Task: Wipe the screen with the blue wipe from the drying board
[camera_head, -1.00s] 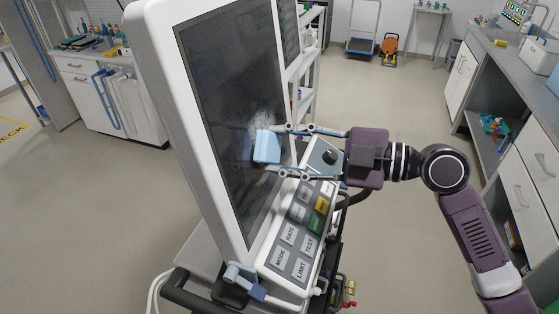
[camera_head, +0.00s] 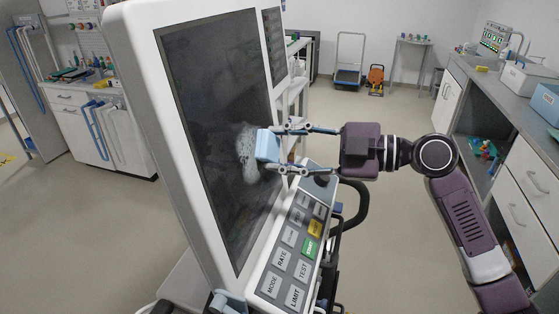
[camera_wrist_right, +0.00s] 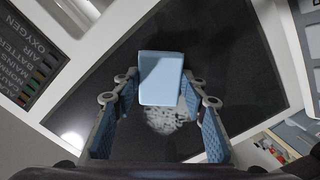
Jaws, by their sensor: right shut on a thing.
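The blue wipe (camera_head: 267,146) is a small light blue block between the fingertips of my right gripper (camera_head: 277,149), which is shut on it. The wipe is at the face of the dark ventilator screen (camera_head: 208,110); I cannot tell for sure whether it touches. A whitish smudge (camera_head: 246,155) is on the screen just left of the wipe. In the right wrist view the wipe (camera_wrist_right: 161,80) sits between the fingers, with the smudge (camera_wrist_right: 166,121) partly hidden behind and below it. My left gripper is not in view.
A sloped key panel (camera_head: 290,245) with labelled buttons and a knob lies below the screen, close under my right gripper. A counter with drawers (camera_head: 520,150) stands at the right. Open floor (camera_head: 385,125) lies between. Another cabinet (camera_head: 110,150) is at the left.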

